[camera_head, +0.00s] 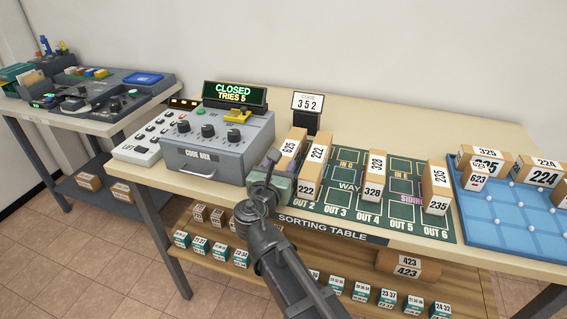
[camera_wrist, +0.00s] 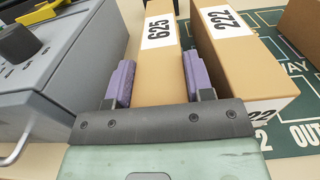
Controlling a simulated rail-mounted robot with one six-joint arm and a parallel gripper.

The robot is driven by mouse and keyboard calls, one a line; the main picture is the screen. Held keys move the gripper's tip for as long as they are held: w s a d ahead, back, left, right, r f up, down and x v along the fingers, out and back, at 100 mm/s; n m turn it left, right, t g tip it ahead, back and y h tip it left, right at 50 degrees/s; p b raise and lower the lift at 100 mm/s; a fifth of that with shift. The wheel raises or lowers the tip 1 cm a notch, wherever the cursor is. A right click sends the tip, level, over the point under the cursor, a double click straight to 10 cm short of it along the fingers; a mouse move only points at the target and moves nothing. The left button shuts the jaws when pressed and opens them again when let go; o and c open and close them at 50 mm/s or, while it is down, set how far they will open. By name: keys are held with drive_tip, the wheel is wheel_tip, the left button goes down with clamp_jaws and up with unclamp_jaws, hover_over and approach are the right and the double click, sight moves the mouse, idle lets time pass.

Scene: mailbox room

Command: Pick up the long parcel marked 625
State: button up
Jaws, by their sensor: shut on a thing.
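The long parcel marked 625 (camera_head: 290,147) is a tan box with a white label, at the left end of the green sorting mat, beside the code box. In the wrist view the parcel 625 (camera_wrist: 157,75) lies lengthwise between the two purple finger pads of my gripper (camera_wrist: 155,80). My gripper is shut on its near part, one finger on each side. In the head view my arm and gripper (camera_head: 283,187) hide its near end. I cannot tell whether its underside touches the mat.
Parcel 222 (camera_head: 314,165) stands close on the right, with a narrow gap. The grey code box (camera_head: 215,150) stands close on the left, its display reading CLOSED. Parcels 328 (camera_head: 374,177) and 235 (camera_head: 437,187) are farther right, then a blue tray (camera_head: 500,225).

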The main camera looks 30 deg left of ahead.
wheel_tip(320, 180, up, 20)
drive_tip(key=p, duration=1.9)
drive_tip(key=shift+p, duration=0.4)
